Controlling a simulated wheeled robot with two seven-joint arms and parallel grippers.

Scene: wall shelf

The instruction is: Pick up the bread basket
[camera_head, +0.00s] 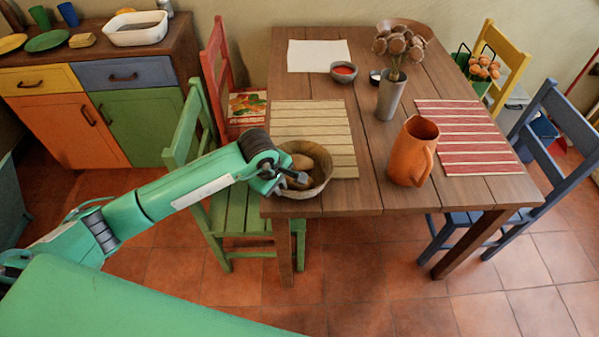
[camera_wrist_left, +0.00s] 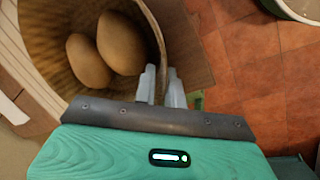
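The bread basket (camera_head: 318,186) is a round woven bowl at the near left edge of the wooden table, partly over the striped beige placemat. Brown rolls (camera_head: 302,162) lie in it, and two show in the left wrist view (camera_wrist_left: 121,43). My left gripper (camera_head: 298,180) is at the basket's near left rim. In the left wrist view the two fingers (camera_wrist_left: 162,86) are close together, one on each side of the basket wall (camera_wrist_left: 58,28), and look shut on it. The gripper covers part of the near rim in the head view. My right gripper is not in view.
An orange jug (camera_head: 411,155) stands right of the basket, with a vase (camera_head: 391,95) and a small red-filled bowl (camera_head: 343,72) behind. A green chair (camera_head: 238,205) is at the table's left, below my arm. The beige placemat (camera_head: 310,120) is otherwise clear.

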